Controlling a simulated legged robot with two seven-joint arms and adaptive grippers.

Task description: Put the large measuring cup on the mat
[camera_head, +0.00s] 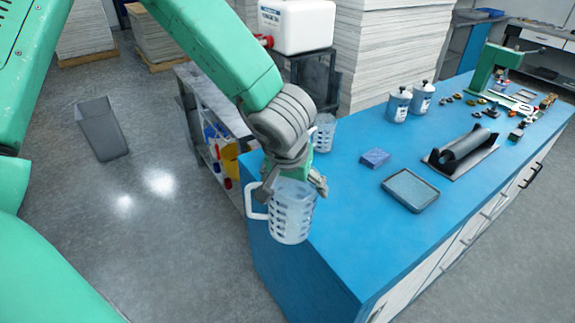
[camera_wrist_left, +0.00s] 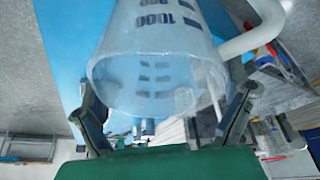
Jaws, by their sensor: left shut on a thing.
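The large measuring cup (camera_head: 291,213) is clear plastic with dark markings and a white handle. My left gripper (camera_head: 293,182) is shut on its upper part and holds it at the left end of the blue table, over the front-left edge. In the left wrist view the cup (camera_wrist_left: 155,60) shows a 1000 mark and sits between the two fingers. I cannot tell whether its base touches anything. A shallow grey tray-like mat (camera_head: 411,190) lies on the table to the right, with nothing on it. My right gripper is not in view.
A second clear measuring cup (camera_head: 324,132) stands behind my gripper. A blue sponge-like block (camera_head: 376,158) lies near the mat, and a dark roll (camera_head: 466,146) lies right of it. Two lidded white containers (camera_head: 398,105) stand farther back. The table's front middle (camera_head: 345,225) is clear.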

